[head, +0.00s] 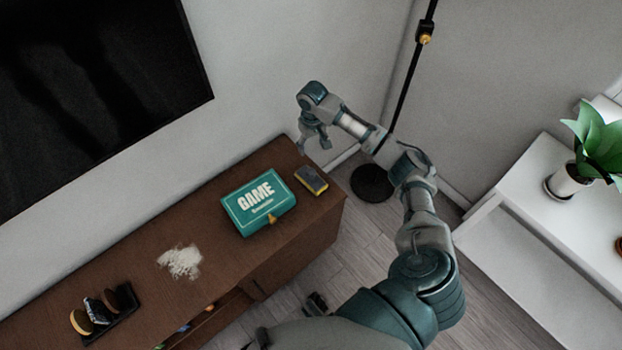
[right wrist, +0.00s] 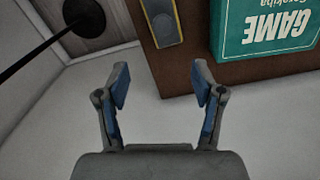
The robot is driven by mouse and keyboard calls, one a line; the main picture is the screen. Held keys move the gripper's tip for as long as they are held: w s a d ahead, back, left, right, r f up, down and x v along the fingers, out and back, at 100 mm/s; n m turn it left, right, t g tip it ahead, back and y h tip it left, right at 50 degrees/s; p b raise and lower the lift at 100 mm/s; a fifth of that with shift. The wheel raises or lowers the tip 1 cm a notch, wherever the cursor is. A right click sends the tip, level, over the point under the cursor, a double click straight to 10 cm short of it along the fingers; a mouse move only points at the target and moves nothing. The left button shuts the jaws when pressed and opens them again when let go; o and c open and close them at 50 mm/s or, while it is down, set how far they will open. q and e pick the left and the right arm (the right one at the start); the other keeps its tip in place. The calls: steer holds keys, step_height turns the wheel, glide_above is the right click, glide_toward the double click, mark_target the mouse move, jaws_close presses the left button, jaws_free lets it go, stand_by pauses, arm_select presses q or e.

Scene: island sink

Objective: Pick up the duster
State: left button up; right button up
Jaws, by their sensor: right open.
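The duster (head: 311,180), a small block with a grey top and yellow edges, lies on the right end of the brown wooden cabinet. It shows in the right wrist view at the top (right wrist: 163,22), partly cut off by the frame edge. My right gripper (head: 313,146) is open and empty, above the cabinet's far edge by the wall, behind the duster in the head view. In the right wrist view its two fingers (right wrist: 160,76) are spread apart, with the duster beyond them and not between them. My left gripper is not in view.
A teal GAME box (head: 258,203) lies close left of the duster. A white powdery patch (head: 180,262) and a dark tray (head: 112,326) with several items are farther left. A black pole on a round base (head: 372,183) stands right of the cabinet. A wall-mounted screen (head: 90,80) hangs behind.

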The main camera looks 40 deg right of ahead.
mark_target(311, 171)
step_height(311, 171, down, 11)
steer(key=b, duration=0.2)
steer(key=shift+b, duration=0.35)
steer(key=shift+f, duration=0.45)
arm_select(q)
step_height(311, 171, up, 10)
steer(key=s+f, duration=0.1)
arm_select(e)
steer(key=shift+a+f+b, duration=0.15)
steer(key=shift+f+b, duration=0.25)
steer(key=shift+f, duration=0.25)
step_height(311, 171, down, 3)
steer(key=shift+f+b, duration=0.1)
steer(key=shift+b, duration=0.4)
steer(key=shift+f, duration=0.15)
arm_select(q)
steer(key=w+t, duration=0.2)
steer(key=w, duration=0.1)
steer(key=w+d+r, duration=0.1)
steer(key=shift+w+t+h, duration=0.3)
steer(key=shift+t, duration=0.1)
arm_select(e)
steer(key=shift+c, duration=0.3)
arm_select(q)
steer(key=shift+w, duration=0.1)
arm_select(e)
jaws_close()
